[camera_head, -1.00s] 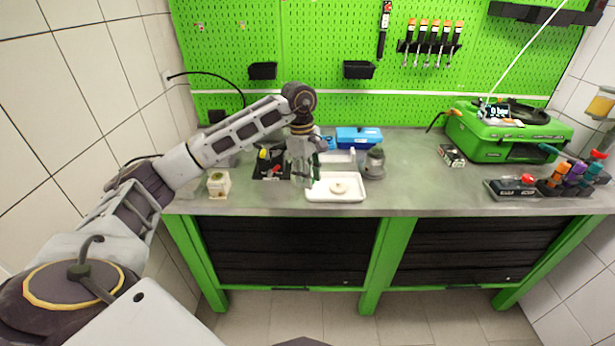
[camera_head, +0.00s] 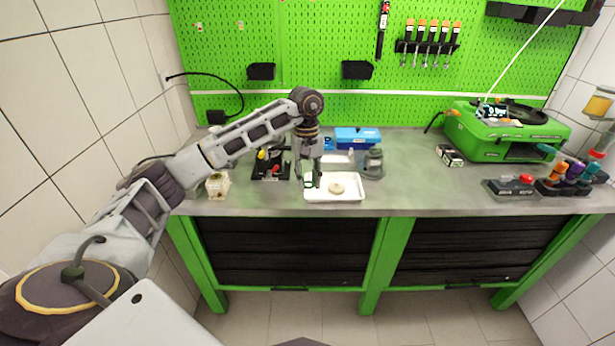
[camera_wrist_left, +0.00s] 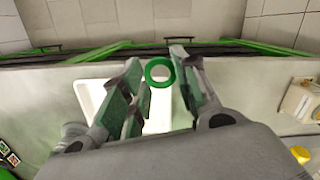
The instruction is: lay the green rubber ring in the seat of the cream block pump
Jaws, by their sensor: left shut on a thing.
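The green rubber ring (camera_wrist_left: 160,72) is between the fingertips of my left gripper (camera_wrist_left: 158,80) in the left wrist view, its round opening facing the camera. In the head view my left gripper (camera_head: 312,184) points down over the left end of the white tray (camera_head: 349,197); the ring is only a small green patch there. The gap between ring and tray is hard to judge. The cream block pump (camera_head: 217,186) stands at the left of the bench, left of the gripper. It also shows at the right of the left wrist view (camera_wrist_left: 298,102). My right gripper is not in view.
A cream round part (camera_head: 337,188) lies in the tray. A black stand with red and yellow parts (camera_head: 270,165) sits between pump and gripper. A grey pump (camera_head: 373,163) and blue box (camera_head: 357,138) stand behind the tray.

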